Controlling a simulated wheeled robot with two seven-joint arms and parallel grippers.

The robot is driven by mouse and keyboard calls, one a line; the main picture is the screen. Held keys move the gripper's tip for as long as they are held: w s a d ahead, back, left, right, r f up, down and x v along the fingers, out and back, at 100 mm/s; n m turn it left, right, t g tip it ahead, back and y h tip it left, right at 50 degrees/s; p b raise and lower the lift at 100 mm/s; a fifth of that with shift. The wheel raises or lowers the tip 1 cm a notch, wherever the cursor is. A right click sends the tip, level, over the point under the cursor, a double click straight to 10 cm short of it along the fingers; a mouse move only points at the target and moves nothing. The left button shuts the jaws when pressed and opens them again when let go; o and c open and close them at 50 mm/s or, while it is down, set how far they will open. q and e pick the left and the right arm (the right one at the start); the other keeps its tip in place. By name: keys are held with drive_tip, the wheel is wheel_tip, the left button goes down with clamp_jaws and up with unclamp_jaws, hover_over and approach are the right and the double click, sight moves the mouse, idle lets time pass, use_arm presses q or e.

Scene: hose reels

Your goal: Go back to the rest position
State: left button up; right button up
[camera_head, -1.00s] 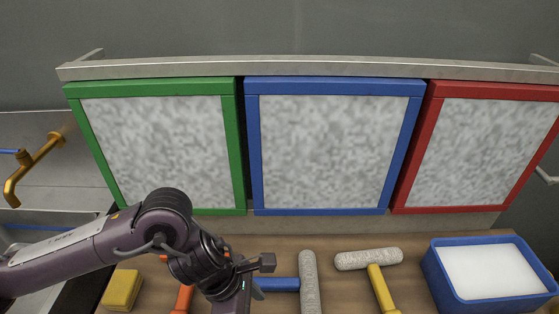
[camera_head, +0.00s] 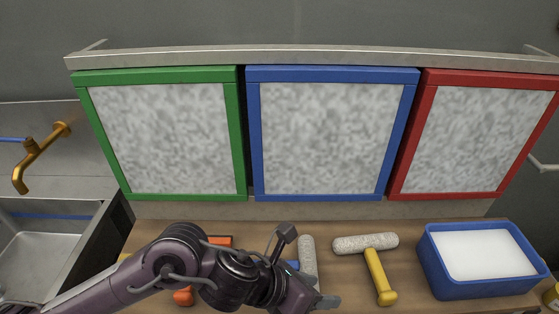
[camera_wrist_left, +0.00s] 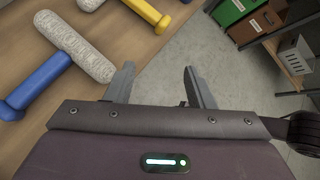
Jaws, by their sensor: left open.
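My left gripper (camera_head: 306,268) is at the front edge of the wooden table, in front of the blue-handled roller. In the left wrist view its two fingers (camera_wrist_left: 158,85) stand apart with only grey floor between them, so it is open and empty. The roller with a blue handle (camera_wrist_left: 38,87) and grey sleeve (camera_head: 307,258) lies on the table, partly hidden by the gripper in the head view. A roller with a yellow handle (camera_head: 379,277) lies to its right. An orange-handled tool (camera_head: 183,297) is mostly hidden behind my left arm. My right gripper is not in view.
Green (camera_head: 242,150), blue (camera_head: 257,150) and red (camera_head: 413,140) framed panels stand behind the table. A blue tray (camera_head: 440,273) with white content is at the right. A sink (camera_head: 38,258) with a brass tap (camera_head: 42,152) is at the left. Shelves with boxes (camera_wrist_left: 228,10) show beyond the floor.

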use_arm(q)
drive_tip(key=w+r+n+t, duration=0.4)
drive_tip(key=r+n+t, duration=0.1)
drive_tip(key=n, duration=0.8)
drive_tip(key=w+a+f+n+t+y, duration=0.15)
drive_tip(key=a+f+n+y, duration=0.3)
drive_tip(key=a+n, duration=0.9)
drive_tip(key=s+a+f+n+g+y, duration=0.55)
drive_tip(key=s+a+f+n, duration=0.6)
drive_tip(key=n, duration=0.55)
wheel_tip(320, 180, down, 26)
drive_tip(key=a+g, duration=0.1)
drive_tip(key=g, duration=0.1)
drive_tip(key=s+a+f, duration=0.1)
drive_tip(key=s+f, duration=0.8)
drive_tip(key=f, duration=0.1)
drive_tip(key=s+a+f+g, duration=0.1)
drive_tip(key=s+a+f, duration=0.1)
drive_tip(key=s+f, duration=0.8)
drive_tip(key=shift+s+a+f+h, duration=0.15)
drive_tip(key=shift+s+a+h, duration=0.15)
